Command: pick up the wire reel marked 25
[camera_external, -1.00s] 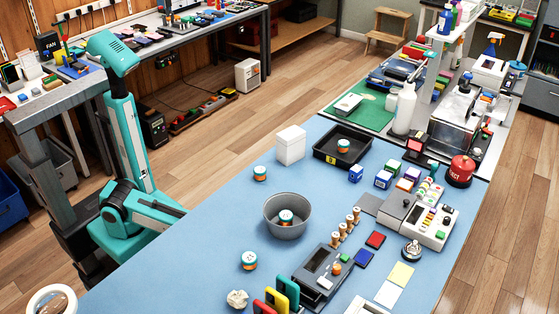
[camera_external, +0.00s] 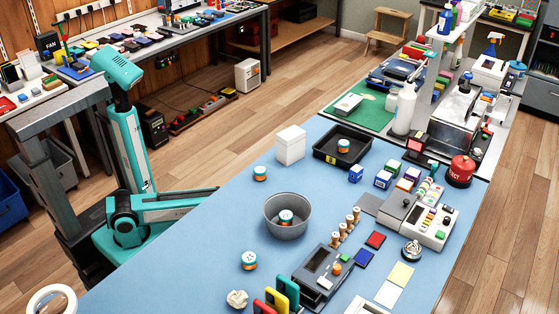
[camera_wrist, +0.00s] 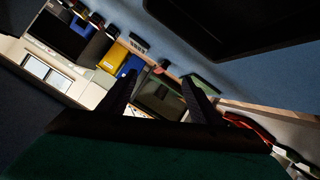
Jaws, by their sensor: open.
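Several small orange, teal and white wire reels are on the blue bench in the external view. One reel (camera_external: 260,173) is at the back left, one (camera_external: 249,261) near the front, one (camera_external: 286,216) inside the grey bowl (camera_external: 272,229), and one (camera_external: 343,146) in the black tray (camera_external: 322,148). Their tops bear dark marks too small to read, so I cannot tell which is 25. My gripper (camera_wrist: 159,78) shows in the wrist view as two dark fingers spread apart, with nothing held between them. No reel is recognisable there.
A white box (camera_external: 290,146) stands left of the black tray. A grey device (camera_external: 322,270), wooden spools (camera_external: 349,224) and a crumpled white lump (camera_external: 237,299) are near the front. The bench's left part is mostly clear.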

